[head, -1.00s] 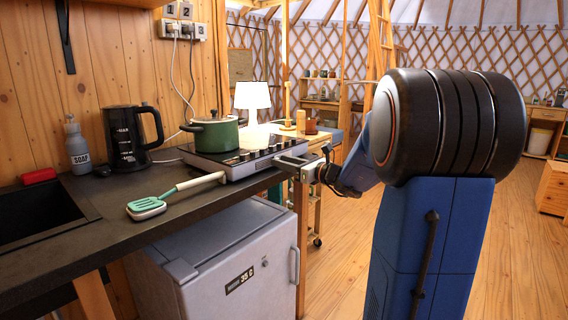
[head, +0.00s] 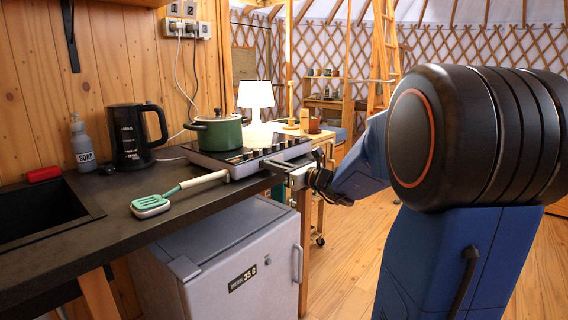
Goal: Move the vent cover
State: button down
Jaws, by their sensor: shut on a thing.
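I cannot make out a vent cover in the head view. My gripper (head: 276,167) is at the right front of the hot plate (head: 236,167), by the counter's right end, seen from the side.
A spatula (head: 165,197) with a green head lies at the counter's front. A black kettle (head: 133,137), soap bottle (head: 83,146), red item (head: 44,174) and sink (head: 38,212) are further left. A small fridge (head: 235,262) stands below. Floor at right is clear.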

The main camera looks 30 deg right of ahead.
jog(key=shift+s+a, duration=0.25)
jog(key=shift+a, duration=0.35)
jog(key=shift+s+a, duration=0.2)
jog(key=shift+a, duration=0.4)
jog(key=c, duration=1.8)
grip_release()
jog(key=shift+a, duration=0.1)
jog(key=shift+o, duration=0.2)
jog(key=v, duration=1.7)
jog(key=shift+s, duration=0.2)
